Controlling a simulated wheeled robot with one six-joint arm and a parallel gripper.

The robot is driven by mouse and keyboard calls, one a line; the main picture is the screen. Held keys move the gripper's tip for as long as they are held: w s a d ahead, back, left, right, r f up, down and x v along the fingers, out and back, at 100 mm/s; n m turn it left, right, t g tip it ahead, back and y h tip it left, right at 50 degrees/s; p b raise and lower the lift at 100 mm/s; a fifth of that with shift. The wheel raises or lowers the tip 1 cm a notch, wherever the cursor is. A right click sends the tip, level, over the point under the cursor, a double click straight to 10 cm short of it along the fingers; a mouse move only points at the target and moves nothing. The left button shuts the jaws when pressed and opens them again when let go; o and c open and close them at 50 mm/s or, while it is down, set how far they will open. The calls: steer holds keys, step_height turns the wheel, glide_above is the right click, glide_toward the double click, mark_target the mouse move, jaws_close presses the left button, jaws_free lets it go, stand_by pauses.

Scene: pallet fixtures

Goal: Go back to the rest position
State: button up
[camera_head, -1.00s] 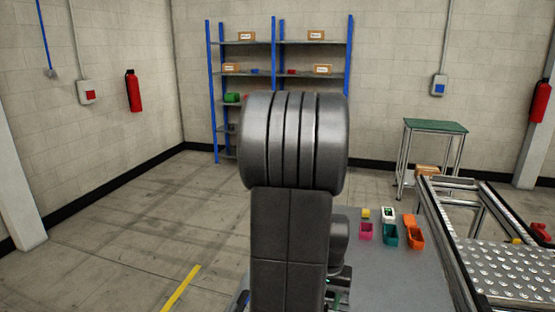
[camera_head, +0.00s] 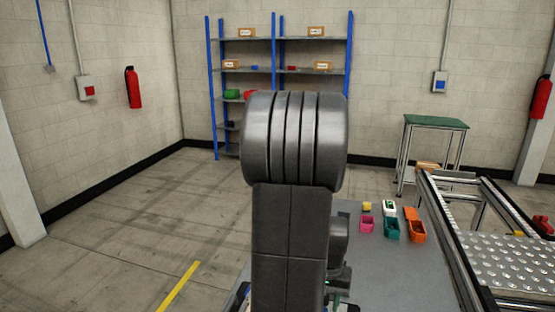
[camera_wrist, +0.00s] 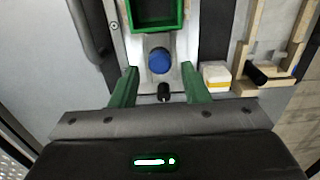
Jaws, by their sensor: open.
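My gripper (camera_wrist: 158,92) shows in the wrist view with two green fingers spread apart. Nothing is held between them. Below or beyond the fingers is a light fixture plate (camera_wrist: 140,48) with a blue round part (camera_wrist: 159,61), a small black knob (camera_wrist: 163,91) and a green open bin (camera_wrist: 155,14). How far the fingertips are from these parts I cannot tell. In the head view my own arm stands upright in the middle and hides the gripper.
A grey table (camera_head: 375,275) carries pink (camera_head: 367,224), teal (camera_head: 392,228) and orange (camera_head: 415,228) bins. A wooden frame (camera_wrist: 270,70) and a yellow-white block (camera_wrist: 216,76) lie beside the plate. The floor at left is open.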

step_height(320, 180, down, 4)
steer(key=shift+f+b, duration=0.1)
steer(key=shift+b, duration=1.1)
steer(key=shift+r, duration=0.2)
